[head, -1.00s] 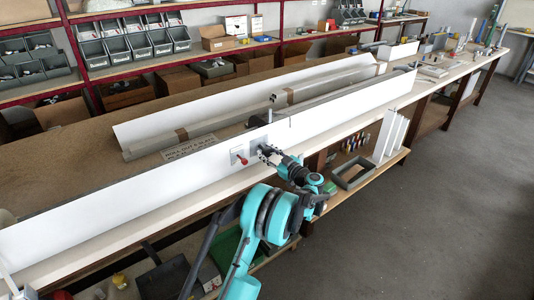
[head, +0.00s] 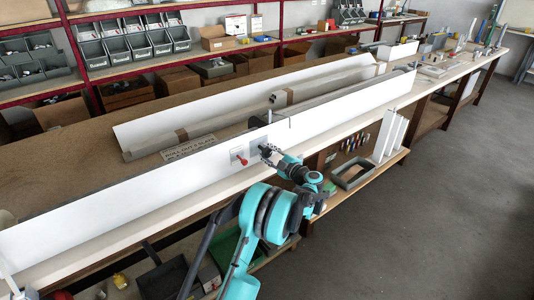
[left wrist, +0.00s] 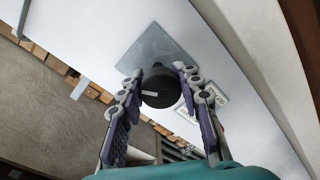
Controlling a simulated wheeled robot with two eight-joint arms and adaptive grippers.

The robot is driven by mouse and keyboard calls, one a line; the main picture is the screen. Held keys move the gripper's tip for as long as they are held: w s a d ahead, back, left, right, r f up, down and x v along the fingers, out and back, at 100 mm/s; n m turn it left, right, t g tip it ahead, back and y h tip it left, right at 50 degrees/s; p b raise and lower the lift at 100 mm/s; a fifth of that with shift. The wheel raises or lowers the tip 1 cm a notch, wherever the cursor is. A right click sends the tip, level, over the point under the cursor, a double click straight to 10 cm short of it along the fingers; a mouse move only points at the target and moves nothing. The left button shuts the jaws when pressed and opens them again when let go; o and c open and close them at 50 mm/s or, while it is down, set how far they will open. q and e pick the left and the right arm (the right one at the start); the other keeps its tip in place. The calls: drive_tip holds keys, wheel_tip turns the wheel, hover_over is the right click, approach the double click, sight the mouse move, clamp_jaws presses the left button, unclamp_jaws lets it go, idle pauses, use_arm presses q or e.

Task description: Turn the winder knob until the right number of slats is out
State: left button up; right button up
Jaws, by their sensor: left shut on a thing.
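The winder knob (left wrist: 160,88) is a round black knob with a pale mark, on a square grey plate (left wrist: 153,52) in the left wrist view. The plate is fixed to the long white panel (head: 110,205). My left gripper (left wrist: 158,84) has one finger on each side of the knob and is shut on it. In the head view my left gripper (head: 268,153) is at the panel's front face and hides most of the knob. A printed card (head: 190,148) lies behind the panel, partly covered. My right gripper is not in view.
A second white panel (head: 250,100) and long grey profiles (head: 220,125) lie behind.

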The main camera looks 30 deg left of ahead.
use_arm(q)
drive_tip(key=n, duration=1.2)
drive_tip(key=shift+r+t+h, duration=0.1)
drive_tip(key=shift+t+h, duration=0.2)
drive_tip(key=shift+t, duration=0.1)
idle(0.3)
drive_tip(key=o, duration=1.2)
drive_tip(key=shift+c, duration=0.2)
drive_tip(key=v, duration=1.2)
